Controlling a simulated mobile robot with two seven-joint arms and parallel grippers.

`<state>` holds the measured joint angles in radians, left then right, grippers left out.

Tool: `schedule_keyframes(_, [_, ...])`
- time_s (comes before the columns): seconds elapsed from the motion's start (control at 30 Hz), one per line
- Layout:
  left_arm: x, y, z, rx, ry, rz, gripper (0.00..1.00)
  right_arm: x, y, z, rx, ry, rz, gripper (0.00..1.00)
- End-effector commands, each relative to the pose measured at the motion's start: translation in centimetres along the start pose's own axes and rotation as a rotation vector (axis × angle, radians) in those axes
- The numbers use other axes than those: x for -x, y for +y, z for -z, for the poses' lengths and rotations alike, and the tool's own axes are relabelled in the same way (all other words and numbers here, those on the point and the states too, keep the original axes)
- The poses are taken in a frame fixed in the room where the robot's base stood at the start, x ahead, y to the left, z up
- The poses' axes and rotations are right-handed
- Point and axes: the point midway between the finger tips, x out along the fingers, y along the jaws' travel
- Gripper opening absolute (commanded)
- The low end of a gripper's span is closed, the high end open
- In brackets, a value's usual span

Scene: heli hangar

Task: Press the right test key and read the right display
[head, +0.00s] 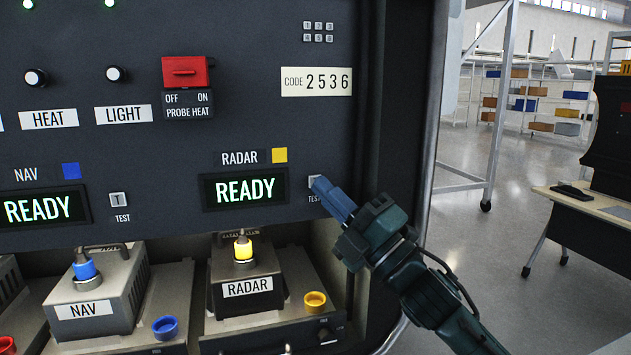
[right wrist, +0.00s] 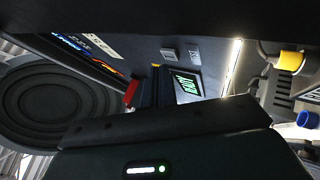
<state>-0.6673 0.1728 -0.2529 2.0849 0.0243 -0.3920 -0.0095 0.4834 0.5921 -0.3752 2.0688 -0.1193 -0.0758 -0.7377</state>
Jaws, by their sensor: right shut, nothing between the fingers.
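The right test key (head: 313,181), a small pale square marked TEST, sits on the dark panel right of the RADAR display. My right gripper (head: 322,188) is shut and empty, its blue-grey fingertips over the right part of the key and its label. I cannot tell if they touch the key. The right display (head: 244,190) reads READY in green, under the RADAR label (head: 239,157) and a yellow square (head: 280,155). A lit green display (right wrist: 187,86) shows partly in the right wrist view; its text is not legible. My left gripper is not in view.
Left are the NAV display (head: 38,208), reading READY, and another test key (head: 118,200). A red PROBE HEAT switch cover (head: 186,72) and a CODE 2536 plate (head: 316,82) are above. The RADAR unit (head: 246,278) stands below. Open floor and a desk (head: 590,230) lie right.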

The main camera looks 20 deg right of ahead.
Motion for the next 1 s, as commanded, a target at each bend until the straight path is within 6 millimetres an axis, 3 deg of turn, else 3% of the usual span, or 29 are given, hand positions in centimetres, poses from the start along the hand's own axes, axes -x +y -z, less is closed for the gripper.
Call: schedule_keyframes(1.0, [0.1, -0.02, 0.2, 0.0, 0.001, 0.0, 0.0, -0.8, -0.52, -0.52, -0.001, 0.001, -0.001, 0.0])
